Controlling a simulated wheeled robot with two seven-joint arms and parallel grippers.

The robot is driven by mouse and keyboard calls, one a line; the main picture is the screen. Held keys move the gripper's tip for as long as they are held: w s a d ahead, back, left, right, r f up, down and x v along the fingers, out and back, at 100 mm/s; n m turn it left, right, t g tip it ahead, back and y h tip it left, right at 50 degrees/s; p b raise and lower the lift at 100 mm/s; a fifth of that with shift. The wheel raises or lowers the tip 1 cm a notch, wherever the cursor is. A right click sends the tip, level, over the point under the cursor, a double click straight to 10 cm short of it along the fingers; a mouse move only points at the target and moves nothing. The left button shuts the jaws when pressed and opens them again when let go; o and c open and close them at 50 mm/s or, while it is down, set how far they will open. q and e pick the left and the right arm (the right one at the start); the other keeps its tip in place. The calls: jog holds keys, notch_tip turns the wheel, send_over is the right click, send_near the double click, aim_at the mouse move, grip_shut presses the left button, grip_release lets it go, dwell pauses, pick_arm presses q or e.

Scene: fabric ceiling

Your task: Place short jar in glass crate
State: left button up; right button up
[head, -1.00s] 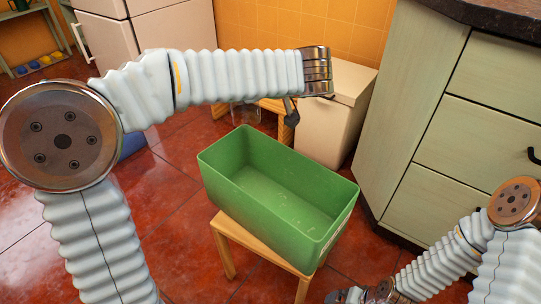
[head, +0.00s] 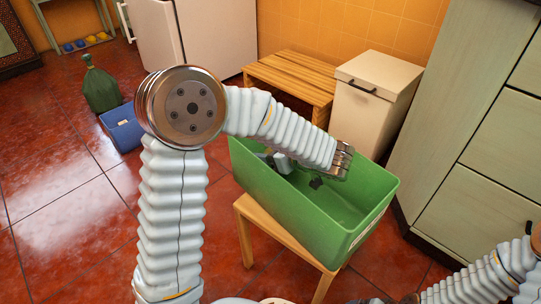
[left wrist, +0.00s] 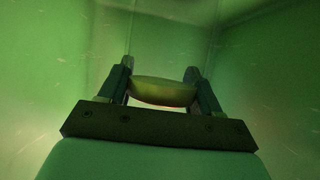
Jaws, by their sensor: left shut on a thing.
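The green crate (head: 362,236) stands open on a small wooden stool in the head view. In the left wrist view, green walls surround the gripper (left wrist: 163,88). Its fingers are shut on a rounded yellow-green thing, seemingly the short jar (left wrist: 163,92), seen only in part. I cannot tell whether it touches the crate's floor. My right arm is at the lower right; its gripper is mostly cut off by the frame edge.
A wooden stool (head: 250,213) bears the crate. A slatted bench (head: 290,72) and a cream bin (head: 375,90) stand behind it. Pale cabinets (head: 465,130) close off the right.

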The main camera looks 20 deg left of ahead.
pick_arm(q)
jog(key=shift+f, duration=0.45)
jog(key=o, duration=1.3)
jog(key=shift+c, duration=0.2)
jog(key=shift+r, duration=0.1)
jog(key=shift+r, duration=0.2)
jog(key=v, duration=1.2)
jog(key=shift+f+p, duration=0.2)
jog(key=shift+p, duration=0.2)
